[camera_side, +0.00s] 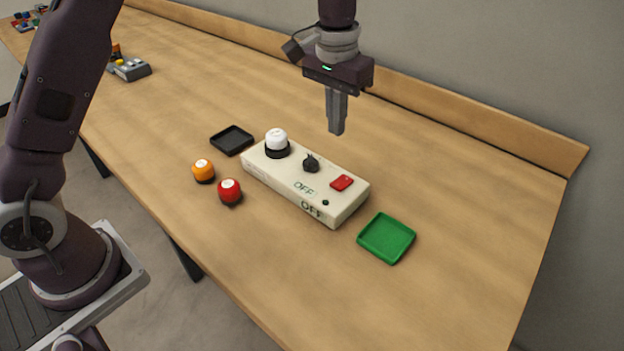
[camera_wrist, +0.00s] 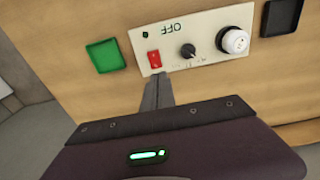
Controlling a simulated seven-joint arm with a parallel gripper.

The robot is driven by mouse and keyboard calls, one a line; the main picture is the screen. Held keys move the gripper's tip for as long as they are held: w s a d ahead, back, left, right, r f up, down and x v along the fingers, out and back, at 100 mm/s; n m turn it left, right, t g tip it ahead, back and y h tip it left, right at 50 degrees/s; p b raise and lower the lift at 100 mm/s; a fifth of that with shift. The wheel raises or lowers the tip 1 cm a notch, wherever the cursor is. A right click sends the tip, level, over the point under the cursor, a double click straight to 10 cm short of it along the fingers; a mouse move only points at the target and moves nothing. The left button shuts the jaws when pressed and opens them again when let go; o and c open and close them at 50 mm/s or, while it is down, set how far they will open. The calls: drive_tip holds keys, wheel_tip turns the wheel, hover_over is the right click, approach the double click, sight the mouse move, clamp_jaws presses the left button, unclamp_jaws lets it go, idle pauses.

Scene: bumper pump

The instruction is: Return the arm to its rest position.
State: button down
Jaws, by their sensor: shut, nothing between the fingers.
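My gripper (camera_side: 336,131) is shut and empty, pointing down. It hangs in the air above the table, behind the right half of the cream control box (camera_side: 270,176) as the side view shows it. The closed fingers also show in the wrist view (camera_wrist: 160,80). The box carries a white button (camera_side: 277,138) on a black base, a black knob (camera_side: 311,163), a red switch (camera_side: 342,183) and a small dark spot near its right end. "OFF" is printed on its top and on its front side. The gripper appears apart from the box.
A black tray (camera_side: 232,139) lies left of the box and a green tray (camera_side: 386,238) right of it. An orange button (camera_side: 203,170) and a red button (camera_side: 229,191) stand in front. A grey device (camera_side: 130,69) is further back. The table (camera_side: 480,190) is clear at right; a wooden ledge (camera_side: 500,124) runs behind.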

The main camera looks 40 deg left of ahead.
drive_tip(key=s+a+r+t, duration=0.2)
drive_tip(key=s+a+r, duration=0.2)
drive_tip(key=s+r, duration=0.6)
drive_tip(key=s+a+t, duration=0.1)
drive_tip(key=s+a, duration=0.1)
drive_tip(key=s, duration=0.8)
drive_tip(key=s+a+t, duration=0.1)
drive_tip(key=s+t, duration=0.1)
drive_tip(key=s, duration=0.9)
drive_tip(key=shift+a+f, duration=0.35)
drive_tip(key=shift+f, duration=0.1)
